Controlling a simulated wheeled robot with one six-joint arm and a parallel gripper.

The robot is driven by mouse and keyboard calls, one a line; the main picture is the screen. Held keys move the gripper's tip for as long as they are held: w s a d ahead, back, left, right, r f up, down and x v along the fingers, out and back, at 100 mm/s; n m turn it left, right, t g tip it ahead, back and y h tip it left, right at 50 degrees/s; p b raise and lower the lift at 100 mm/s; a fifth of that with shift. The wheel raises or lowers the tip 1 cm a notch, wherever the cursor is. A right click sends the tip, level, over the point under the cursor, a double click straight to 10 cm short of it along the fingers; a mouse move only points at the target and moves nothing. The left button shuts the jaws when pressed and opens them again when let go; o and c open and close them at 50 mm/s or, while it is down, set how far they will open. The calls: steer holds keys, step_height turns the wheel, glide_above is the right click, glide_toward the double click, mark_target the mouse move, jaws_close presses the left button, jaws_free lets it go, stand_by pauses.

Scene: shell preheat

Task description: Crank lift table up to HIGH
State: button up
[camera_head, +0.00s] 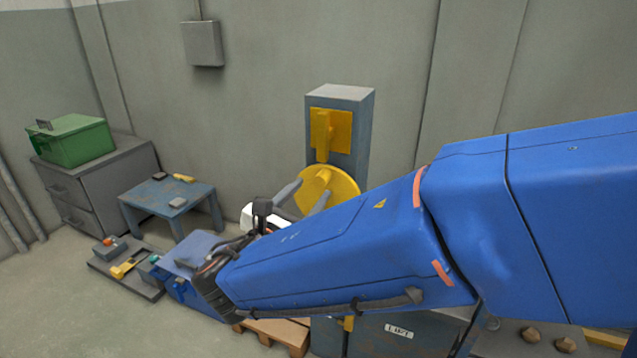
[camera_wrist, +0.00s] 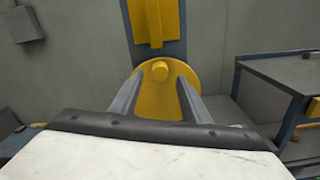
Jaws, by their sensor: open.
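A yellow disc (camera_head: 343,184) with a round yellow knob (camera_wrist: 159,71) stands at the base of a grey-blue post (camera_head: 352,98); I take it for the crank. My gripper (camera_head: 314,186) is open in front of the disc. In the wrist view my two grey fingers (camera_wrist: 161,88) point at the disc (camera_wrist: 162,112), one on each side, with the knob beyond and between their tips. Whether they touch the disc cannot be told. A grey-blue body with a LIFT label (camera_head: 399,331) shows below my arm, largely hidden by it.
The post bears a yellow plate with a lever (camera_head: 322,135). A small blue table (camera_head: 168,194) and a cabinet with a green box (camera_head: 72,141) stand at left. A tray of parts (camera_head: 125,265) lies on the floor. A dark-topped table (camera_wrist: 285,72) stands right in the wrist view.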

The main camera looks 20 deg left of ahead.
mark_target(319, 182)
steer(key=shift+w+d, duration=0.2)
steer(key=shift+w, duration=2.55)
jaws_close()
